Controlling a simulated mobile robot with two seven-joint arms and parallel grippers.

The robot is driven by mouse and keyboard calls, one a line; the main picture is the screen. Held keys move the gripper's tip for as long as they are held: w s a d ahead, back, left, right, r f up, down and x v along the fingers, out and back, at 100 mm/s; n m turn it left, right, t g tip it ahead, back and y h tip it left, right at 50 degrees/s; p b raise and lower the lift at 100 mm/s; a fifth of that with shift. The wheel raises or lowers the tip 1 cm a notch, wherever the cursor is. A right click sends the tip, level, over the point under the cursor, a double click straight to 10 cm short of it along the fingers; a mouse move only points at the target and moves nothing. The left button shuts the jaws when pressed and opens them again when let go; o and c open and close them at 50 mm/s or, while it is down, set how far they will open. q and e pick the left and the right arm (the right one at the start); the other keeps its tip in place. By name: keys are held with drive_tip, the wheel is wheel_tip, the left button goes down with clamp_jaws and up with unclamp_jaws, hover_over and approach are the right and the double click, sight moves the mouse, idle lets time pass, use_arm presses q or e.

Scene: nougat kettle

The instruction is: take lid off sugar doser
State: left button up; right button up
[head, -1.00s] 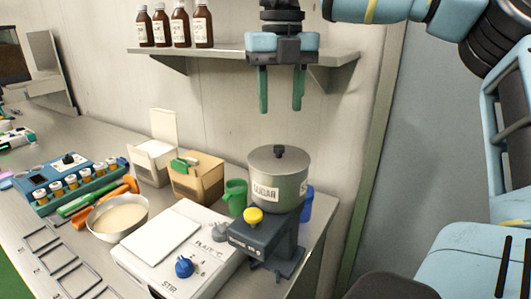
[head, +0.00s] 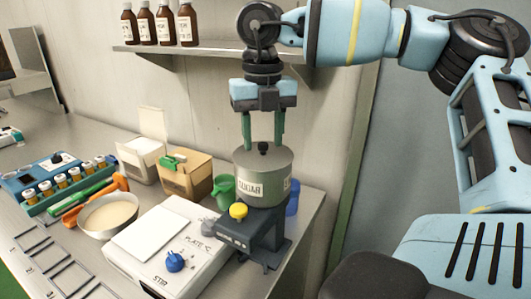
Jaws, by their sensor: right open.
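The sugar doser (head: 262,185) is a grey-green pot labelled SUGAR on a dark base with a yellow knob (head: 238,211). Its round lid (head: 250,157) lies on top and has a small black knob (head: 263,148) in the middle. My right gripper (head: 263,145) points straight down over the lid. Its two green fingers are open, one on each side of the black knob, with their tips close to lid height. I cannot tell whether the fingers touch anything. My left gripper is not in view.
A white stirring plate (head: 140,278) with a blue knob stands left of the doser. A green cup (head: 222,188) and a blue cup (head: 292,203) stand close beside it. Behind are cardboard boxes (head: 186,178). A wall shelf (head: 215,50) with brown bottles is above.

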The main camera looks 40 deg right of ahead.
sight(263, 143)
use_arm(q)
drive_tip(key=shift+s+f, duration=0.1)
use_arm(e)
drive_tip(key=shift+f, duration=0.25)
clamp_jaws()
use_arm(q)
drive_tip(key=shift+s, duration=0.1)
use_arm(e)
drive_tip(key=shift+r, duration=0.1)
